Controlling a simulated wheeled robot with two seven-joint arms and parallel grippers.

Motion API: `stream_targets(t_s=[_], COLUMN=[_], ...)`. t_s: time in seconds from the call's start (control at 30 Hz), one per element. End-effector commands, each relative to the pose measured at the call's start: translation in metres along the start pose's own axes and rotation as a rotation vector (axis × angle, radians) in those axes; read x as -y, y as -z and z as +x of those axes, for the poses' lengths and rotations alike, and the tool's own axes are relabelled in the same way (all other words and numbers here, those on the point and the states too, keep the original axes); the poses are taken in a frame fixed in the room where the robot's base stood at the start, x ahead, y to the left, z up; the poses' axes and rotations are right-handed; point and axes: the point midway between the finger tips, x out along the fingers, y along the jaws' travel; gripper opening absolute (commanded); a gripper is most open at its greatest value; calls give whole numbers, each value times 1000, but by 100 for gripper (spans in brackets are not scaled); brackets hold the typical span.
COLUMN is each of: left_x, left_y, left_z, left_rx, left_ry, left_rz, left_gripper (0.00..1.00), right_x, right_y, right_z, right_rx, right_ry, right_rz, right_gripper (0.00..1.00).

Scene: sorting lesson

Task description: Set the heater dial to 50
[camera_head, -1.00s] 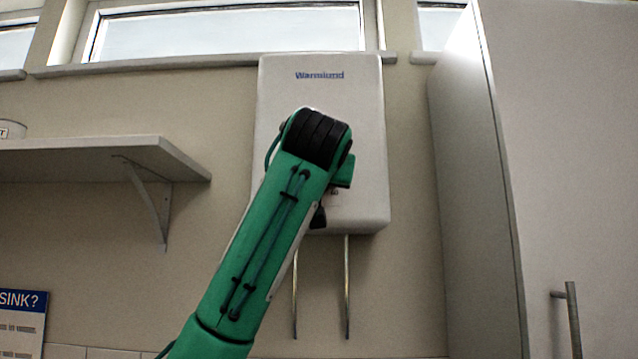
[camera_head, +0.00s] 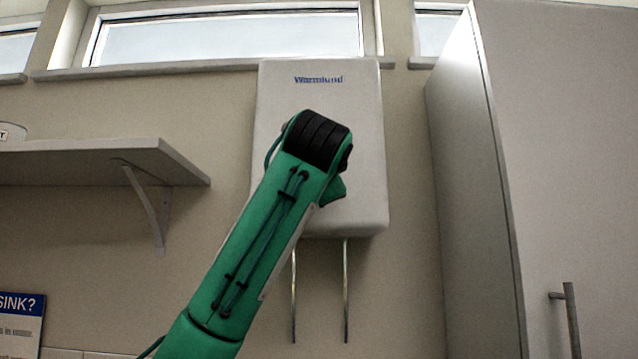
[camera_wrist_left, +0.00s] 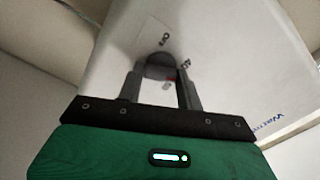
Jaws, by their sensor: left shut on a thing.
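The white heater (camera_head: 365,130) hangs on the wall below the window in the head view. My left arm crosses in front of it and hides the dial and the left gripper there. In the left wrist view the heater's front panel (camera_wrist_left: 225,65) fills the middle. The left gripper (camera_wrist_left: 160,78) has its two fingers on either side of the grey round dial (camera_wrist_left: 160,64) and is shut on it. Tilted printed numbers show beside the dial, too blurred to read surely. The dial's exact setting cannot be told. My right gripper is not in view.
Two pipes (camera_head: 346,290) run down from the heater. A wall shelf (camera_head: 90,165) is at left, with a sign (camera_head: 20,320) below it. A tall cabinet (camera_head: 560,150) with a bar handle (camera_head: 572,325) stands close at right.

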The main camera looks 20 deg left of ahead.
Motion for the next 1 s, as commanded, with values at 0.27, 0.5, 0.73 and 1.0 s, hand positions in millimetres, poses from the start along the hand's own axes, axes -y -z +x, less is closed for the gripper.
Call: stream_targets(t_s=[0.27, 0.5, 0.73, 1.0], left_x=[0, -1, -2, -3], left_y=[0, 0, 0, -1], left_z=[0, 0, 0, 0], left_rx=[-1, -1, 0, 0], left_ry=[2, 1, 1, -1], left_rz=[262, 490, 708, 927], left_gripper=[13, 13, 13, 13], right_x=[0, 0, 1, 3], right_y=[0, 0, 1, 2], right_z=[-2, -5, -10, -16], right_rx=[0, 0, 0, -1], right_ry=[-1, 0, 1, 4], right_rz=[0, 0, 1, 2], right_gripper=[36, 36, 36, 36])
